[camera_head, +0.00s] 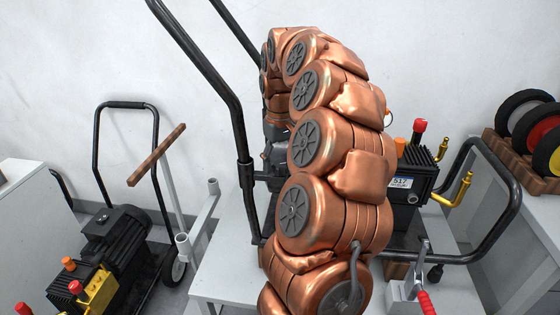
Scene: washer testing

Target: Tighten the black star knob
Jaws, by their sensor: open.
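A pressure washer (412,182) with a black tubular frame stands on the grey table, largely hidden behind my copper-coloured arm. A small dark knob-like part (435,272) shows low at the right of its frame; I cannot tell whether it is the black star knob. My arm rises through the middle, bends over at the top and points down behind itself. My gripper (278,155), dark grey, is at its end beside the washer, left of the arm. It is open; its fingertips and whatever lies between them are mostly hidden.
A toggle clamp with a red handle (427,302) is at the table's front right. Wheels stand in a brown rack (505,155) on the right table. A second washer (115,240) stands at left, near a grey stand with a wooden bar (157,155). The black handle (205,65) rises left of my arm.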

